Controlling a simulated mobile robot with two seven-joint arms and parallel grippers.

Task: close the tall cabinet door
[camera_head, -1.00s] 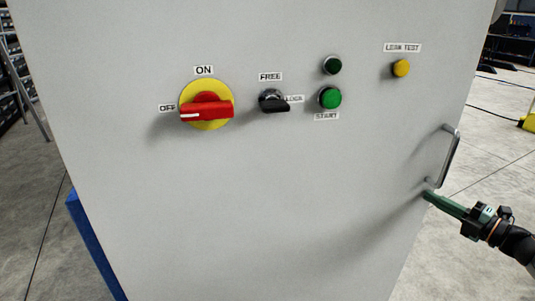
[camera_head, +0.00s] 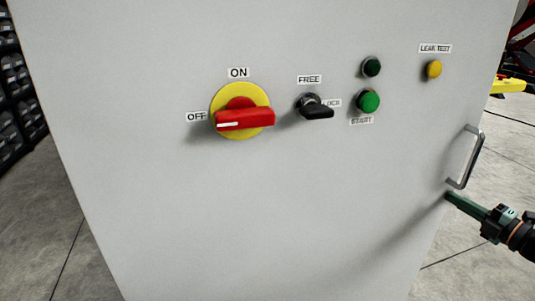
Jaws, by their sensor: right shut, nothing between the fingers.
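The tall cabinet door (camera_head: 250,200) is a large pale grey panel that fills most of the head view. Its metal bar handle (camera_head: 474,160) is near the right edge. My right gripper (camera_head: 450,196) is at the right, shut and empty, with its green fingertips at the door face just below the handle's lower end. I cannot tell whether the tips touch the door. The door's inner side and the cabinet body are hidden. My left gripper is not in view.
The door carries a red and yellow rotary switch (camera_head: 243,113), a black selector knob (camera_head: 315,108), a green start button (camera_head: 368,101), a dark green lamp (camera_head: 371,67) and a yellow button (camera_head: 434,69). Dark shelving (camera_head: 20,95) stands at the left. Concrete floor shows on both sides.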

